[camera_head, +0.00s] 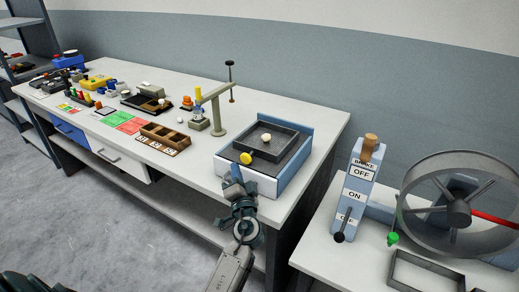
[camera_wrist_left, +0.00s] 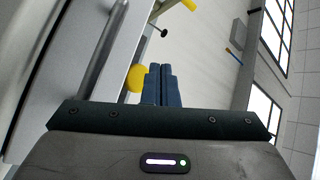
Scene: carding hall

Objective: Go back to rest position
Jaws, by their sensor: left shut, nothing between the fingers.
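My left gripper (camera_head: 234,173) is in front of the blue and white box (camera_head: 276,154) at the near right end of the long bench. Its fingers are together with nothing between them. In the left wrist view the closed blue fingers (camera_wrist_left: 162,85) point away from the camera, with a yellow knob (camera_wrist_left: 136,78) just left of them. In the head view the yellow knob (camera_head: 246,158) is on the front of the box, just above the fingertips. I cannot tell whether they touch. My right gripper is not in view.
The long bench (camera_head: 315,130) holds a wooden compartment tray (camera_head: 165,139), a grey-green stand (camera_head: 217,115) and several small parts. At right, a second table (camera_head: 335,258) carries a brake lever box (camera_head: 357,185) and a large wheel (camera_head: 458,212). Grey floor (camera_head: 95,215) is open at front left.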

